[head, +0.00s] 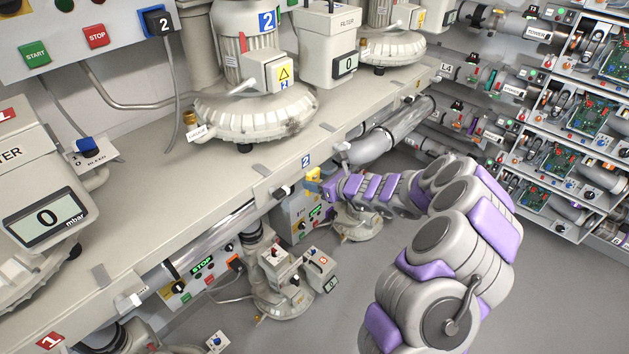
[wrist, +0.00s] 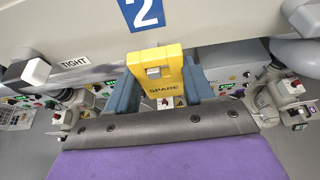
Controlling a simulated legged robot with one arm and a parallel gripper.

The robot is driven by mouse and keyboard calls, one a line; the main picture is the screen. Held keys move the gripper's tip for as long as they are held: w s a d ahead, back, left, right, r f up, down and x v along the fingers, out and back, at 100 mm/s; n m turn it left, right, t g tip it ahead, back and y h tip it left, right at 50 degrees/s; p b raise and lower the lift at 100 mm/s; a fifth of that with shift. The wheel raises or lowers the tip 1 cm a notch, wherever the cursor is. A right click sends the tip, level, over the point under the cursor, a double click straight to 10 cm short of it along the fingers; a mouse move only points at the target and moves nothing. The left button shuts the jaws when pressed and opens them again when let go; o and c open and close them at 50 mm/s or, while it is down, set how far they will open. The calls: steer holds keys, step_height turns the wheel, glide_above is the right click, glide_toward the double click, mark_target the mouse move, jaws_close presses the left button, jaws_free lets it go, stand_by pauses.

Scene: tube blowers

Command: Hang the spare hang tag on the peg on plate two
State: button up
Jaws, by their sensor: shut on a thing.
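My gripper (wrist: 158,90) has blue-grey jaws on both sides of a yellow hang tag (wrist: 163,88) marked SPARE and is shut on it. The tag stands roughly upright, with a small grey square near its top. In the head view my gripper (head: 322,187) is at the bench's front edge, and the yellow tag (head: 313,175) shows small at its tip. A blue plate with a white 2 (wrist: 143,12) is on the edge just above the tag; it also shows in the head view (head: 306,160). I cannot make out a peg. I cannot tell whether the tag touches the edge.
A white-capped valve handle (wrist: 30,72) by a TIGHT label (wrist: 76,62) is left of the tag, and another handle (wrist: 305,18) is right. Control boxes and small pumps (head: 285,280) stand below the bench (head: 130,200). The floor (head: 560,290) at the right is clear.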

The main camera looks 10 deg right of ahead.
steer(key=shift+d, duration=0.25)
steer(key=shift+a, duration=0.45)
steer(key=o, duration=0.8)
steer(key=shift+a, duration=0.1)
steer(key=o, duration=0.4)
steer(key=shift+d, duration=0.3)
